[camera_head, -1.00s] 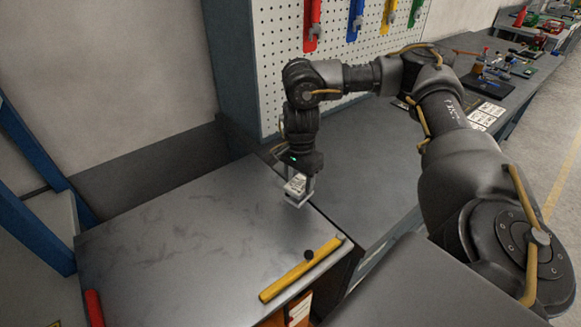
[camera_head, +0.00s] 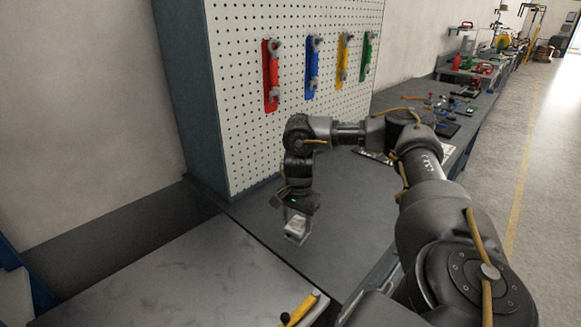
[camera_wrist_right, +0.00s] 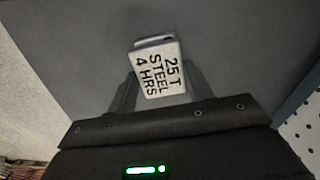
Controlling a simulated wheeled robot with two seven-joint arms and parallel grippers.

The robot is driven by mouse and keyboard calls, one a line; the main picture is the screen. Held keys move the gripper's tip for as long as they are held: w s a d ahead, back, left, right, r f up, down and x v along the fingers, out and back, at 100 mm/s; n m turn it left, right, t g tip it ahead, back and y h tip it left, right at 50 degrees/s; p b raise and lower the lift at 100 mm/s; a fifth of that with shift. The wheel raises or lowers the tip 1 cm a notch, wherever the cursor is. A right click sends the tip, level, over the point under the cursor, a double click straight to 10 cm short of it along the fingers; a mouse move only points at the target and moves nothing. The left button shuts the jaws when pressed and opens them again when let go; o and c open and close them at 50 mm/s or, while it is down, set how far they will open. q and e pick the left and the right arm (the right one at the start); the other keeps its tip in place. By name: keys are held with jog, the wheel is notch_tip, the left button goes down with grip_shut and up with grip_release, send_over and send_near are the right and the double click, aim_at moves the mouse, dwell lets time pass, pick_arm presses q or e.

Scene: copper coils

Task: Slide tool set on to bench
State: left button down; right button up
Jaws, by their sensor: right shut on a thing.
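My right gripper (camera_head: 297,236) is shut on a small white tag-like block (camera_head: 295,225) near the left end of the dark grey bench (camera_head: 345,225). In the right wrist view the block (camera_wrist_right: 161,70) reads "25 T STEEL 4 HRS" and sits between the fingers. I cannot tell whether it touches the bench. Red (camera_head: 271,80), blue (camera_head: 312,70), yellow (camera_head: 343,62) and green (camera_head: 367,58) tool holders with wrench-like tools hang on the white pegboard. My left gripper is out of view.
A lighter metal table (camera_head: 175,285) adjoins the bench at the lower left. A yellow bar (camera_head: 299,310) lies at its edge. Small tools and parts (camera_head: 452,108) lie farther along the bench. The bench around my right gripper looks clear.

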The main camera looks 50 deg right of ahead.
jog(key=shift+s+d+p, duration=0.2)
jog(key=shift+d, duration=1.1)
jog(key=shift+s+d+p, duration=0.15)
jog(key=shift+d, duration=1.1)
jog(key=o, duration=1.1)
jog(key=shift+c, duration=0.2)
jog(key=shift+r+p, duration=2.55)
jog(key=shift+p, duration=0.35)
